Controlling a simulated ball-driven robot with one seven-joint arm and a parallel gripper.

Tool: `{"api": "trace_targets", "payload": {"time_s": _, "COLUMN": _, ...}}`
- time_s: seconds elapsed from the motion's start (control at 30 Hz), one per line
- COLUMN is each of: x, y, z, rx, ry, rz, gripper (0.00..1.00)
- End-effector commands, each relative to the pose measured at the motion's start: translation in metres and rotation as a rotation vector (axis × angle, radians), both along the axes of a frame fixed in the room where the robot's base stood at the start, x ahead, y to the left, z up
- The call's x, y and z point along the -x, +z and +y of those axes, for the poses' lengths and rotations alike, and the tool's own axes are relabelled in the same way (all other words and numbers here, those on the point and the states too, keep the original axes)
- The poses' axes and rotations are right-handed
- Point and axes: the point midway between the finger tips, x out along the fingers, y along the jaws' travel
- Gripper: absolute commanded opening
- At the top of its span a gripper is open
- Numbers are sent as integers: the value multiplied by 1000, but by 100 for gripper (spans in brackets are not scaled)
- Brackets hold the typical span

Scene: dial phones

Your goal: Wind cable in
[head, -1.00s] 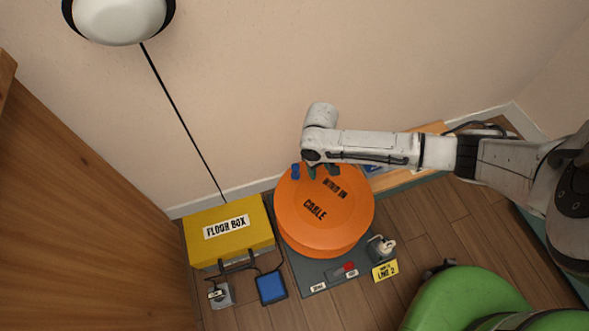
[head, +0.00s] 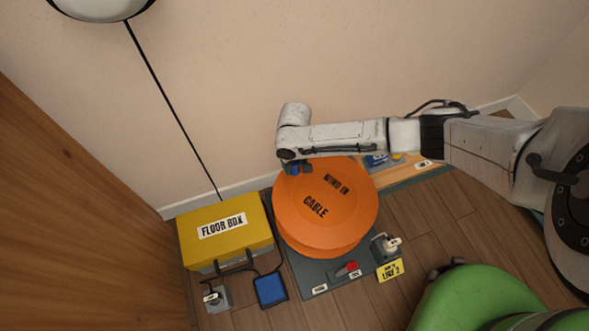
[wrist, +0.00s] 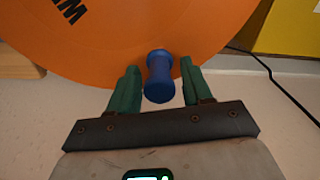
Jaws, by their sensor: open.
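An orange cable reel (head: 325,222) marked "WIND IN CABLE" stands on a dark grey base plate (head: 318,276) on the floor. A blue handle (wrist: 159,76) stands up near the reel's rim; in the head view it (head: 292,170) shows at the upper left of the reel, partly hidden by my gripper. My gripper (wrist: 159,85) is open, with its two green fingers on either side of the handle and a small gap visible on each side. In the head view my gripper (head: 296,168) is over the reel's wall-side edge.
A yellow floor box (head: 226,228) stands left of the reel. In front lie a blue block (head: 270,289), a grey socket with a plug (head: 216,297), a red switch (head: 347,268) and a yellow "LINE 2" tag (head: 390,270). The wall is close behind the reel.

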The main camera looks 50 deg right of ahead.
Motion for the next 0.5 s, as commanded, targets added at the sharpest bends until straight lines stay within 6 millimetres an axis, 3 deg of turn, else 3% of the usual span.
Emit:
{"api": "trace_targets", "payload": {"time_s": 0.13, "x": 0, "y": -12, "z": 0, "rx": 0, "ry": 0, "rz": 0, "gripper": 49}}
{"api": "trace_targets", "payload": {"time_s": 0.47, "x": 0, "y": -13, "z": 0, "rx": 0, "ry": 0, "rz": 0, "gripper": 49}}
{"api": "trace_targets", "payload": {"time_s": 0.5, "x": 0, "y": -13, "z": 0, "rx": 0, "ry": 0, "rz": 0, "gripper": 45}}
